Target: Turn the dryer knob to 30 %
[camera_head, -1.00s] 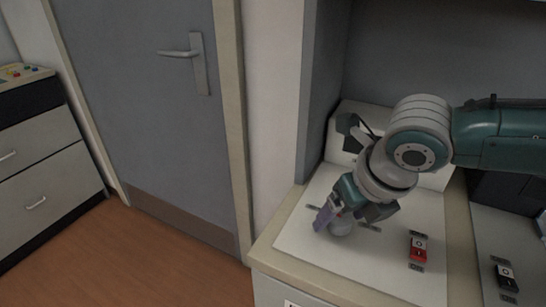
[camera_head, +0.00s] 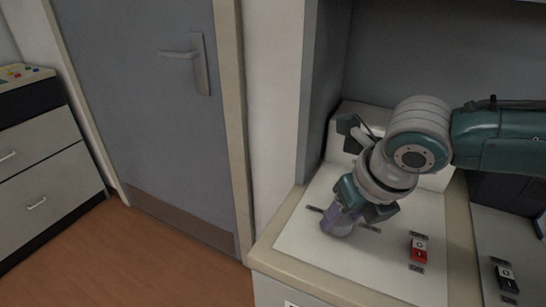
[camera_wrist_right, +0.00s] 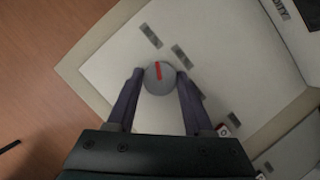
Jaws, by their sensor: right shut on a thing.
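The dryer knob is a round grey knob (camera_wrist_right: 159,78) with a red pointer line, on a white panel (camera_wrist_right: 105,60). In the right wrist view it sits between the two finger tips of my right gripper (camera_wrist_right: 159,76). The red line points up and slightly left in that view. In the head view my right gripper (camera_head: 339,218) reaches down to the panel, with its purple fingers around the grey knob (camera_head: 338,231), which is partly hidden. The right gripper is shut on the knob. My left gripper is not in view.
A red and white rocker switch (camera_head: 418,249) sits on the panel to the right. A black switch (camera_head: 506,278) is on the neighbouring panel. Dark label plates (camera_wrist_right: 181,55) lie near the knob. A grey door (camera_head: 150,110) stands at the left.

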